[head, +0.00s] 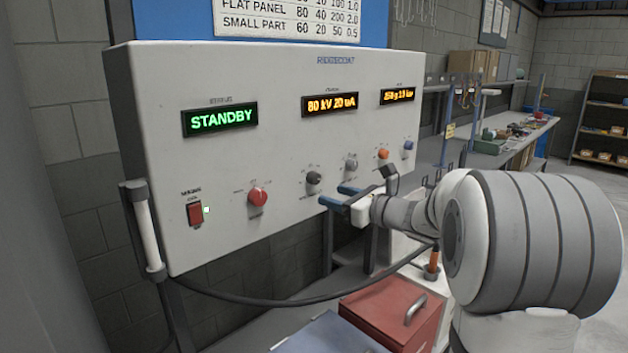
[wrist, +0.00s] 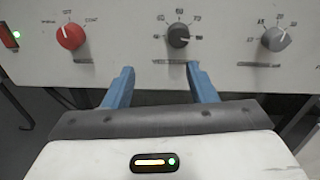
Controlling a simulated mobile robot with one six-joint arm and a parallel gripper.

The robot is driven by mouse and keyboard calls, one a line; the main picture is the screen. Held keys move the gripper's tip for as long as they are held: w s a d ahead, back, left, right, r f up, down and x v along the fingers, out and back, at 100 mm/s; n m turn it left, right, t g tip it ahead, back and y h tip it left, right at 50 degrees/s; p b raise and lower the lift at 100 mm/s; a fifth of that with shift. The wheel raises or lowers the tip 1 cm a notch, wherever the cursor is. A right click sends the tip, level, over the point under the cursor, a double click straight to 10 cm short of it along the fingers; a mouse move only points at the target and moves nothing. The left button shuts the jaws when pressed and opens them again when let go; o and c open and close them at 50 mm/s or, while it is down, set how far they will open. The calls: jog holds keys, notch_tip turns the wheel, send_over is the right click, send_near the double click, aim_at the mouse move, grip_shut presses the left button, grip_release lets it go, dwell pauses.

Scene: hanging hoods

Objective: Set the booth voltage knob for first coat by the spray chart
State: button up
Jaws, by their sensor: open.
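The black knob (head: 314,178) is on the white booth panel (head: 160,85); small numbers ring it in the wrist view (wrist: 178,36), with its pointer toward the right. Its caption is unreadable; the numbers look like a voltage scale. The amber display (head: 330,104) reads 80 kV 20 uA. The spray chart (head: 287,14) is cut off at the top; its lower rows read FLAT PANEL 80 40 200 2.0 and SMALL PART 60 20 50 0.5. My gripper (head: 338,195) is open and empty, below and apart from the black knob; its blue fingers (wrist: 158,72) show in the wrist view.
A red knob (head: 257,196) is left of the black one; grey (head: 351,164), orange (head: 383,153) and blue (head: 408,145) knobs are right. A green display (head: 220,119) reads STANDBY. A hose (head: 300,299) hangs below the panel; a red box (head: 385,312) stands underneath.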

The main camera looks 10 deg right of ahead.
aim_at(317, 180)
jog(key=shift+m+t, duration=0.6)
jog(key=shift+m, duration=0.1)
jog(key=w+a, duration=0.1)
jog(key=w, duration=0.1)
jog(key=w+p, duration=0.1)
jog(key=w, duration=0.2)
jog(key=w+a+r, duration=0.1)
jog(key=w, duration=0.2)
jog(key=shift+a+p, duration=0.35)
jog(key=shift+s, duration=0.1)
